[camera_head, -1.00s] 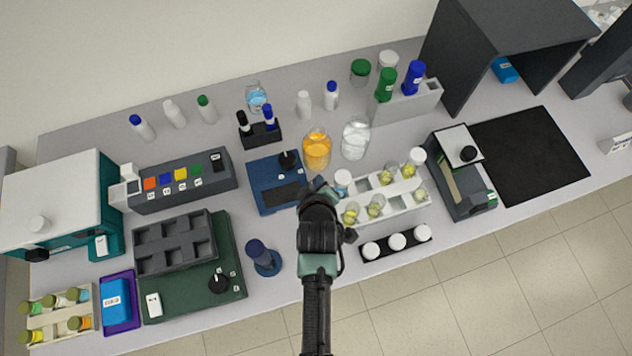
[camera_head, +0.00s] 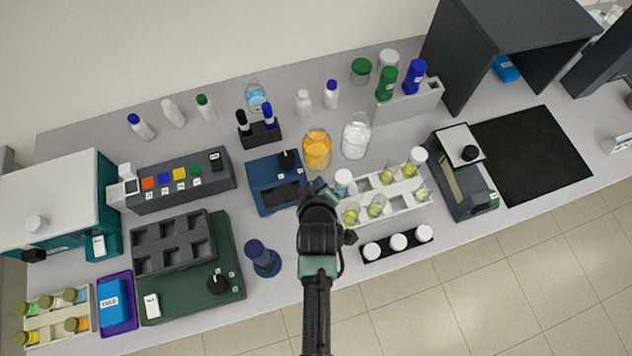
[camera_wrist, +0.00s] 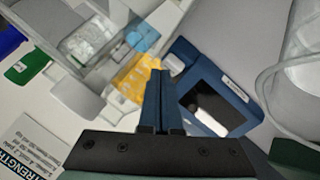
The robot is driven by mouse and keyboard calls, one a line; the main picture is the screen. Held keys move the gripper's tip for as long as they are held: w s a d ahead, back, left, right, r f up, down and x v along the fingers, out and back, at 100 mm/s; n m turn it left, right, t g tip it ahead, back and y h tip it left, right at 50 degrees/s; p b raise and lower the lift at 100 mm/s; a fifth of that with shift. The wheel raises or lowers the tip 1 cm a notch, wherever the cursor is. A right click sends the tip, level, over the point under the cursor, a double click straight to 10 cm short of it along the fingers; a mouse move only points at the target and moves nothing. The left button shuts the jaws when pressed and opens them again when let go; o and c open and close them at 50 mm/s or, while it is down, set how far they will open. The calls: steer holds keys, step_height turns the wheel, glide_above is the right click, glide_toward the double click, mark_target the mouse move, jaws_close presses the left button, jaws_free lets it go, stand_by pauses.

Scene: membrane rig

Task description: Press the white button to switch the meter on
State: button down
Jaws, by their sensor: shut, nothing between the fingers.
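My gripper (camera_head: 318,186) is shut and empty, with its fingers pointing away from me by the right front corner of a blue device (camera_head: 262,172). This device has a black knob and a dark window. In the wrist view, the closed fingertips (camera_wrist: 158,76) lie beside the blue device (camera_wrist: 238,122), whose dark window and small white label show. I cannot tell whether they touch it. A small white unit (camera_head: 124,189) with a grey face stands at the left end of a dark block with coloured squares. I cannot make out for sure which is the meter, or its white button.
An orange-filled bottle (camera_head: 317,150) and a clear bottle (camera_head: 356,136) stand just beyond my gripper. A white vial rack (camera_head: 400,203) is close on the right. Bare bench lies between this cylinder and my arm.

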steer(key=shift+f, duration=0.2)
steer(key=shift+r, duration=0.15)
steer(key=shift+r+p, duration=0.65)
step_height(320, 180, up, 6)
steer(key=p, duration=0.5)
stand_by(0.6)
